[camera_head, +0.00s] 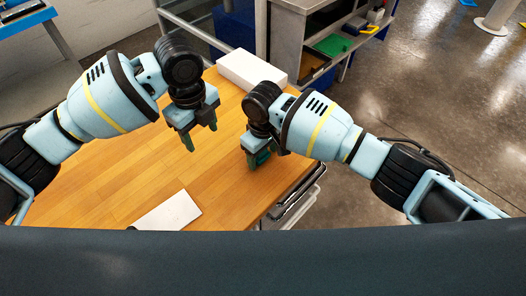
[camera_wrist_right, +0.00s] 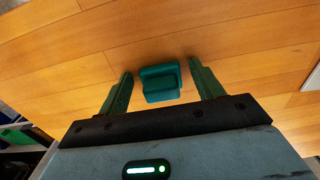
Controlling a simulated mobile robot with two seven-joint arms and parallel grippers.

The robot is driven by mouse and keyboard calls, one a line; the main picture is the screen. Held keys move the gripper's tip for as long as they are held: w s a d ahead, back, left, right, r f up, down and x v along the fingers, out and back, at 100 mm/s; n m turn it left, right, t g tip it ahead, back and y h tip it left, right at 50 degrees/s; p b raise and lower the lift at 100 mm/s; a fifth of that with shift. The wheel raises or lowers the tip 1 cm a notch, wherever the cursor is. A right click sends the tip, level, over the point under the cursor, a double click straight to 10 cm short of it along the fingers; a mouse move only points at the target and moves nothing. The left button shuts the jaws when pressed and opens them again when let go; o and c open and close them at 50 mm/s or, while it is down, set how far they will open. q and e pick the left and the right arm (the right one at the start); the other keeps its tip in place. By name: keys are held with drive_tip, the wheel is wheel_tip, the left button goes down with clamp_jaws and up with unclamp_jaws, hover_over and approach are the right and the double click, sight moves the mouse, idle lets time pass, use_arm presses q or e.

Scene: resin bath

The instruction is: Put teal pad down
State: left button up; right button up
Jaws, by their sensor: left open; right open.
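The teal pad (camera_wrist_right: 160,84) is a small block with a raised part. In the right wrist view it lies over the wooden table top (camera_wrist_right: 190,35), between the two green fingers of my right gripper (camera_wrist_right: 163,88). The fingers are open, with a gap on each side of the pad. In the head view my right gripper (camera_head: 257,160) is low over the right part of the table, and it largely hides the pad. My left gripper (camera_head: 200,137) is open and empty above the table, to the left of the right one.
A white box (camera_head: 251,70) stands at the table's back edge. A flat white sheet (camera_head: 168,213) lies near the front. The table's right edge is close to my right gripper. A grey shelf unit (camera_head: 295,30) with a green tray stands behind. The left table area is clear.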

sight(262, 159)
wheel_tip(262, 159, up, 12)
drive_tip(key=shift+r, duration=0.15)
idle(0.5)
drive_tip(key=shift+o, duration=0.5)
drive_tip(key=shift+s+d+f+t+y, duration=0.15)
drive_tip(key=shift+s+d+t+y, duration=0.3)
drive_tip(key=shift+s+t+y, duration=0.35)
drive_tip(key=shift+s+d+f+t+y, duration=0.15)
drive_tip(key=shift+s+d+t+y, duration=0.3)
drive_tip(key=shift+s+t+y, duration=0.3)
drive_tip(key=shift+w+f, duration=0.1)
